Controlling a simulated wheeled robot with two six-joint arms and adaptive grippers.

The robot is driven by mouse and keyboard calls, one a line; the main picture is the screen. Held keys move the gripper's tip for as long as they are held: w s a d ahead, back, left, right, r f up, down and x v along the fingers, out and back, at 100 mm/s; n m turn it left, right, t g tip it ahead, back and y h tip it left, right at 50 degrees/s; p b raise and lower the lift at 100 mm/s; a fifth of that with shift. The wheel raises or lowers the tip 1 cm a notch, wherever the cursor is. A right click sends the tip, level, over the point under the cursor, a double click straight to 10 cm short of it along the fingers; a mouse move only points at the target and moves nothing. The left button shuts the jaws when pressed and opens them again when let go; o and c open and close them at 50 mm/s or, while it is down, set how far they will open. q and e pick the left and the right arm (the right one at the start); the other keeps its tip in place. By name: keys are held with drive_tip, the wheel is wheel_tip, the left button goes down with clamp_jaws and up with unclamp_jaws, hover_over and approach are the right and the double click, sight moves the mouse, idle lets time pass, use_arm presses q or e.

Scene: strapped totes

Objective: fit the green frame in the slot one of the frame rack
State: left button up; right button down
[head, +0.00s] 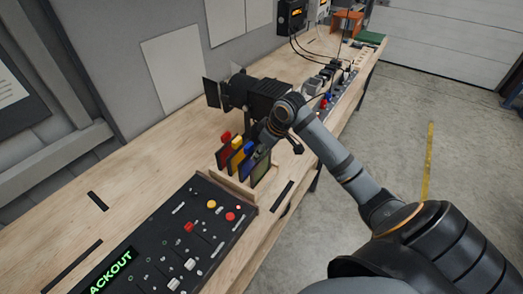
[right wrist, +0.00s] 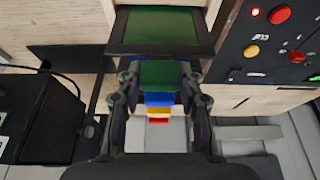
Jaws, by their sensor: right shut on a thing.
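The green frame (head: 262,171) has a dark border and a green pane. In the head view it stands at the right end of the wooden frame rack (head: 236,188), beside the other frames. In the right wrist view the green frame (right wrist: 160,27) extends toward the top, with its green tab (right wrist: 160,75) between the fingers. My right gripper (head: 262,144) is shut on that tab; it also shows in the right wrist view (right wrist: 160,84). I cannot tell whether the frame's lower edge is seated in a slot. My left gripper is not in view.
Frames with red (head: 226,137), yellow (head: 237,143) and blue (head: 249,147) tabs stand close together in the rack. A black lamp (head: 250,92) stands behind. A control panel (head: 185,240) lies in front.

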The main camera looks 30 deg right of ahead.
drive_tip(key=c, duration=0.8)
unclamp_jaws()
drive_tip(key=shift+v, duration=6.05)
drive_tip(key=shift+s+a, duration=0.1)
